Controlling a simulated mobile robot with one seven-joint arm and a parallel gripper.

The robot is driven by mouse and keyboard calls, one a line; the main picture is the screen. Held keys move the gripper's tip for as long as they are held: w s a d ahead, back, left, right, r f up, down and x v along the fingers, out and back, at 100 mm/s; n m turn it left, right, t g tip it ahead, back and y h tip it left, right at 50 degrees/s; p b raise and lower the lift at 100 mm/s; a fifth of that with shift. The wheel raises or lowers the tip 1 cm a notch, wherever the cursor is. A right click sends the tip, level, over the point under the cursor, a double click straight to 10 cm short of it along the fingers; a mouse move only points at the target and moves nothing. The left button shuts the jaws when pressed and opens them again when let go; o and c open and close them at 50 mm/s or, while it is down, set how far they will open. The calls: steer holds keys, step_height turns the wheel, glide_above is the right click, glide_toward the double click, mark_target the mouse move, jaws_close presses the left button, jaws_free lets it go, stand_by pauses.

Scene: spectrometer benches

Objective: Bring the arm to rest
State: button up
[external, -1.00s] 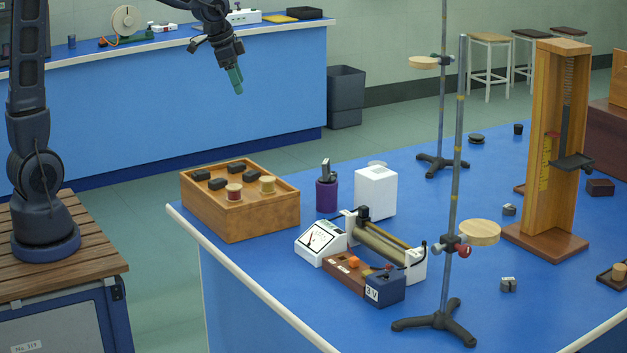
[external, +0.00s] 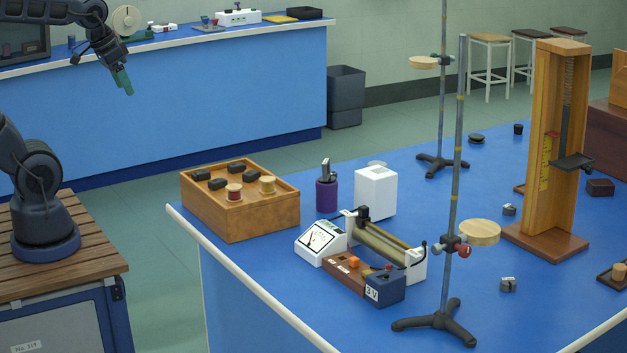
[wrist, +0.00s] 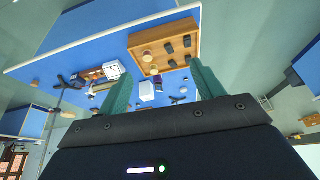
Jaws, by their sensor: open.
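My gripper (external: 123,82) hangs in the air at the upper left of the external view, in front of the far blue bench and well clear of the near bench. Its green fingers point down. In the wrist view, my gripper (wrist: 160,90) shows two green fingers spread apart with nothing between them. The wooden box (external: 245,212) with black blocks and two spools on top stands on the near bench, to the right of and below my gripper. The wooden box also shows beyond the fingers in the wrist view (wrist: 190,27).
The near blue bench (external: 400,230) holds a white meter (external: 320,238), a white box (external: 375,190), a retort stand (external: 452,200) and a tall wooden frame (external: 545,150). The far blue bench (external: 230,100) stands behind. A dark bin (external: 345,95) is at its right end. Floor between benches is clear.

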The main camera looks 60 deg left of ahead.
steer(key=shift+s+a+f, duration=0.1)
steer(key=shift+s+f, duration=0.1)
steer(key=shift+s, duration=0.35)
steer(key=shift+s+a+f, duration=0.1)
steer(key=shift+s+f, duration=0.05)
steer(key=shift+s, duration=0.35)
stand_by(0.6)
